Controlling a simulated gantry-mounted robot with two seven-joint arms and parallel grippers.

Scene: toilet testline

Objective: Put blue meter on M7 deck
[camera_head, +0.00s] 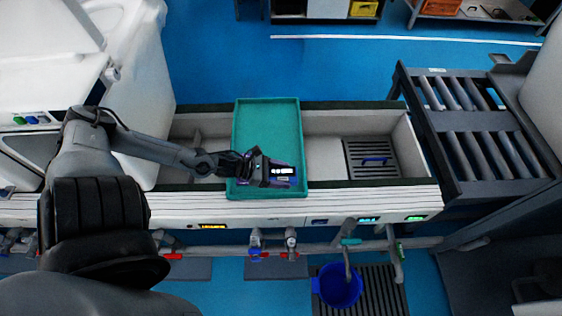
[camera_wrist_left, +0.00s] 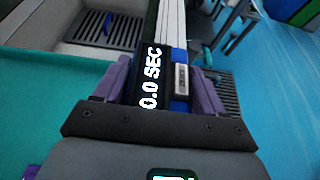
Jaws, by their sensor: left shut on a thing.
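The blue meter (camera_head: 283,170) has a dark face with a lit white readout and blue sides. It is over the front end of the green tray (camera_head: 267,120); I cannot tell whether it touches the tray. My left gripper (camera_head: 268,172) is shut on it. In the left wrist view the meter (camera_wrist_left: 180,62) sits between the two purple fingers (camera_wrist_left: 163,88), its readout showing "0.0 SEC". My right gripper is not in view. I see no readable M7 label, so I cannot tell which surface is the M7 deck.
The tray lies across a pale trough (camera_head: 325,122) with a dark grate (camera_head: 372,158) to its right. A dark roller rack (camera_head: 480,130) stands at the right. A white toilet-like unit (camera_head: 135,60) is at the left. A blue bucket (camera_head: 338,286) hangs below the front edge.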

